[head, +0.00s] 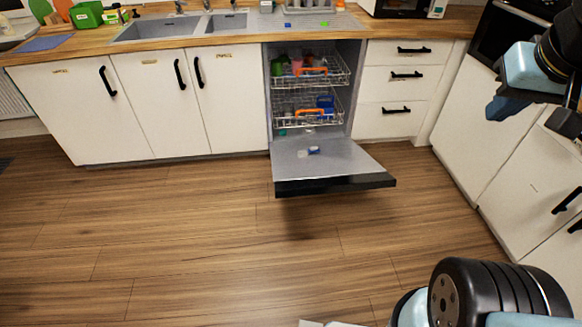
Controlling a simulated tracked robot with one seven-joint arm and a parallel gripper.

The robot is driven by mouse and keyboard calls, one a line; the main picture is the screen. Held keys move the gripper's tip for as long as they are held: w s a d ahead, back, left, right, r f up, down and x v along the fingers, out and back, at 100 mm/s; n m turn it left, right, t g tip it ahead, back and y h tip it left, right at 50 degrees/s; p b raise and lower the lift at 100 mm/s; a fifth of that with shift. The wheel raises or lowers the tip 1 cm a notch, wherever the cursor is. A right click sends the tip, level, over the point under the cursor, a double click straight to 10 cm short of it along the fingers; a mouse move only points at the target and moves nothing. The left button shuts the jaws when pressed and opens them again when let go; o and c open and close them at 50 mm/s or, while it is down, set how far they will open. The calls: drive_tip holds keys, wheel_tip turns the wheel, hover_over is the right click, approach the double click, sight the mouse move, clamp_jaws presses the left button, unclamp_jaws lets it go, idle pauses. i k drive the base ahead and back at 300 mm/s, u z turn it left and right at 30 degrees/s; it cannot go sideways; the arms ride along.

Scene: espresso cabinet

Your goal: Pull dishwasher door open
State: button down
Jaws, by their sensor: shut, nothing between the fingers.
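The dishwasher door (325,165) is folded down, lying nearly flat and low over the floor in front of the cabinets.
White drawers (405,75) stand right of the dishwasher and white cabinets (165,100) left of it, under a wooden counter (75,43) with a sink (180,27). More white cabinets (530,180) line the right side. The wooden floor (200,240) is clear.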

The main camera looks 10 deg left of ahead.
sight(341, 165)
drive_tip(key=u, duration=0.2)
drive_tip(key=i, duration=1.3)
drive_tip(key=z, duration=0.15)
